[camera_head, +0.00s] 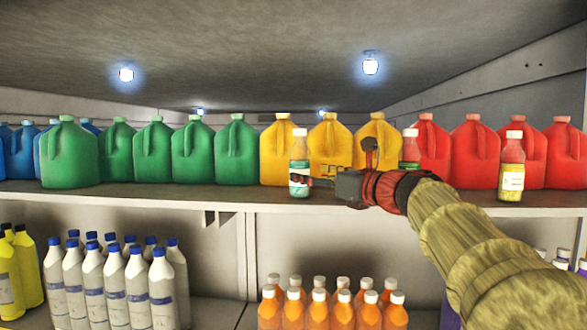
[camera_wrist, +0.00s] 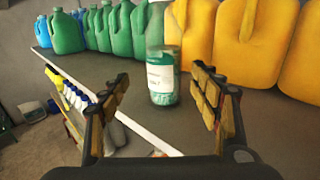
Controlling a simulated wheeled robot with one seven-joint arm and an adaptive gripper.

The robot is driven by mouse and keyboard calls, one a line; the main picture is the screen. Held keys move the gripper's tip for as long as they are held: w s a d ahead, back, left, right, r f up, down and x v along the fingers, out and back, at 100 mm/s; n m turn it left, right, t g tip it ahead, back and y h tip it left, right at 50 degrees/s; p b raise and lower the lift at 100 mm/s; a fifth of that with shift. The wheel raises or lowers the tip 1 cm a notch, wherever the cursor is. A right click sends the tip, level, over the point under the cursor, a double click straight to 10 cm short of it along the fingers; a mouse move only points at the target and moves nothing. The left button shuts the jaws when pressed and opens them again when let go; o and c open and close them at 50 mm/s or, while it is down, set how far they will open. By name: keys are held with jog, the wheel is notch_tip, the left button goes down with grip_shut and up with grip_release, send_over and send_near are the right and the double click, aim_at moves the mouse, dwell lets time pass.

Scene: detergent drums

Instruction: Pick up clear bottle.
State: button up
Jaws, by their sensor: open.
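A clear bottle (camera_head: 299,165) with a white cap, a white label and teal contents stands upright on the upper shelf (camera_head: 230,197), in front of the yellow jugs. In the wrist view the clear bottle (camera_wrist: 163,76) appears in the gap between my two fingers, slightly beyond their tips. My gripper (camera_head: 338,166) is open and empty, just right of the bottle in the head view. One finger overlaps the bottle's lower part there. In the wrist view my gripper (camera_wrist: 162,88) shows a finger on each side of the bottle, with no clear contact.
Green jugs (camera_head: 193,150), yellow jugs (camera_head: 277,150) and red jugs (camera_head: 475,150) line the shelf behind. Similar small bottles stand further right, one greenish (camera_head: 410,150) and one yellow (camera_head: 512,168). White bottles (camera_head: 92,285) and orange bottles (camera_head: 343,310) stand below.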

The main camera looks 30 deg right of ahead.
aim_at(306, 171)
jog(key=w+p, duration=0.2)
jog(key=w, duration=0.5)
jog(key=shift+w+r, duration=0.15)
jog(key=shift+r, duration=0.05)
jog(key=shift+s+a+r, duration=0.1)
jog(key=shift+s, duration=0.2)
jog(key=shift+c, duration=0.8)
jog(key=shift+w, duration=0.15)
jog(key=shift+c, duration=1.2)
jog(key=c, duration=1.1)
